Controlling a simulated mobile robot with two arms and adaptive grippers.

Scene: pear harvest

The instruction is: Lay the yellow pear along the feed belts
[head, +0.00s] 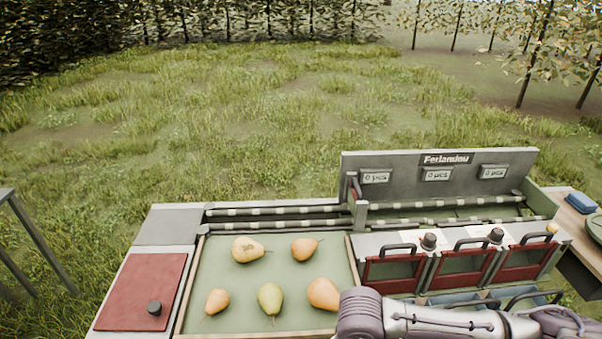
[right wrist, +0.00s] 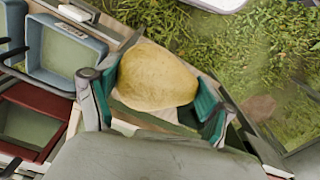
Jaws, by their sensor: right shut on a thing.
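A yellow pear (right wrist: 157,78) fills the middle of the right wrist view. My right gripper (right wrist: 152,92) is shut on it, with one teal-lined finger on each side. In the head view neither this pear nor the right gripper shows; only my right arm crosses the bottom right. The feed belts (head: 275,211) are pale-and-dark striped strips along the back of the sorting machine, and continue on the right (head: 440,204). No pear lies on the visible belts. My left gripper is not in view.
A green tray (head: 203,265) holds several pears, yellow, orange and green. A red panel (head: 140,290) is at left. Red-framed bins (head: 395,272) and dark knobs stand right, before a raised grey panel (head: 400,163) with counters. Blue crates (right wrist: 66,52) show in the wrist view.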

